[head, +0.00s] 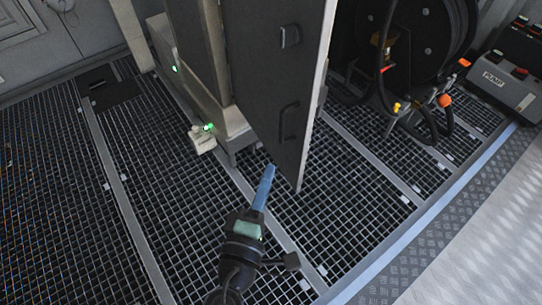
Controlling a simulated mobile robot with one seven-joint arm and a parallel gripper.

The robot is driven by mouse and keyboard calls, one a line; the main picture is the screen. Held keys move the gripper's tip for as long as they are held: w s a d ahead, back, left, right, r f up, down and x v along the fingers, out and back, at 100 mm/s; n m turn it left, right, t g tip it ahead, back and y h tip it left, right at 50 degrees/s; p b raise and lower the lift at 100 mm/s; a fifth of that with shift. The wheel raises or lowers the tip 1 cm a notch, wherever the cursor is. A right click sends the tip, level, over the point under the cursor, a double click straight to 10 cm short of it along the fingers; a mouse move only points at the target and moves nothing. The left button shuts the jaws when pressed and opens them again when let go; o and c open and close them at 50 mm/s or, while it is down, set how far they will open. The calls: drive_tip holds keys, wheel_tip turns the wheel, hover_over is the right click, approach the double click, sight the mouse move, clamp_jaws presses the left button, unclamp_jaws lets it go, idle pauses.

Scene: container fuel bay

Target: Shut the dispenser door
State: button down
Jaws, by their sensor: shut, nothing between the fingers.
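The dispenser door (270,92) is a tall dark panel with a pale edge, standing open and swung out from the dispenser cabinet (193,60). Two handles show on its face, an upper one (290,36) and a lower one (287,120). My gripper (268,170) has blue fingers, shut and empty. In the picture its tip is just left of the door's lower corner. The inside of the cabinet is mostly hidden behind the door.
A hose reel (428,35) with hoses and orange fittings stands right of the door. A pump box (503,82) sits at the far right. A small pale box (201,140) with a green light is at the cabinet's base.

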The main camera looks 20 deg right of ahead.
approach(300, 124)
drive_tip(key=w+a, duration=0.1)
drive_tip(key=w, duration=0.2)
drive_tip(key=d, duration=0.1)
drive_tip(key=w+d, duration=0.1)
drive_tip(key=d, duration=0.1)
drive_tip(key=shift+w+r, duration=0.1)
drive_tip(key=shift+w, duration=0.25)
drive_tip(key=shift+w+d, duration=0.15)
drive_tip(key=shift+d, duration=0.4)
